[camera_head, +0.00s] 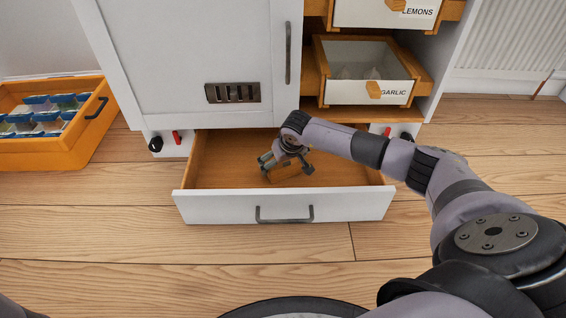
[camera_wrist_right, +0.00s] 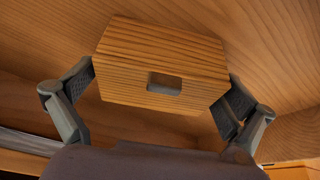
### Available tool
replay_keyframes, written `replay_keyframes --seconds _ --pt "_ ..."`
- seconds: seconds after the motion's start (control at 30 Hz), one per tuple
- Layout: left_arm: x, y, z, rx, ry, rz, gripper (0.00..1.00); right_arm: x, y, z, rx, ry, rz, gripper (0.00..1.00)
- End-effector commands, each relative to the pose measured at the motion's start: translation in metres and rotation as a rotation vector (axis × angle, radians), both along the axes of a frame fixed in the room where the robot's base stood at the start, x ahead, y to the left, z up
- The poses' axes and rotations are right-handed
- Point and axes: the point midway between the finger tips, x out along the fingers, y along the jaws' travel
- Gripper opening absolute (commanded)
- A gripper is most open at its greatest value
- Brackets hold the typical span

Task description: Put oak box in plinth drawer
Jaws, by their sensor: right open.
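The plinth drawer (camera_head: 222,207) is pulled out at the bottom of the white cabinet, with a white front and a bare wooden inside. The oak box (camera_wrist_right: 160,65), a small wood-grained block with a rectangular slot, lies inside it. In the head view the box (camera_head: 286,174) is partly hidden by my right gripper. My right gripper (camera_head: 287,168) reaches down into the drawer. In the right wrist view its open fingers (camera_wrist_right: 160,100) stand on either side of the box, close to its ends. My left gripper is not in view.
An orange crate (camera_head: 75,148) with blue-topped packets stands on the floor at left. Above the drawer are a closed white door (camera_head: 190,45) and a wooden bin labelled GARLIC (camera_head: 350,92). The wooden floor (camera_head: 130,235) in front is clear.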

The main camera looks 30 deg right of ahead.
Motion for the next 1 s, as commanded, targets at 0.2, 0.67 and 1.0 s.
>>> replay_keyframes --seconds 0.2,0.67,1.0 --pt "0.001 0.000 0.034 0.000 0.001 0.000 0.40 -0.012 0.000 0.037 -0.003 0.000 0.001 1.00" --pt "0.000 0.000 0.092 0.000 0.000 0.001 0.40 -0.042 0.006 0.104 -0.002 0.002 0.000 1.00" --pt "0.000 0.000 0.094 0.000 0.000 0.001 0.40 -0.045 0.007 0.109 -0.001 0.002 0.000 1.00"
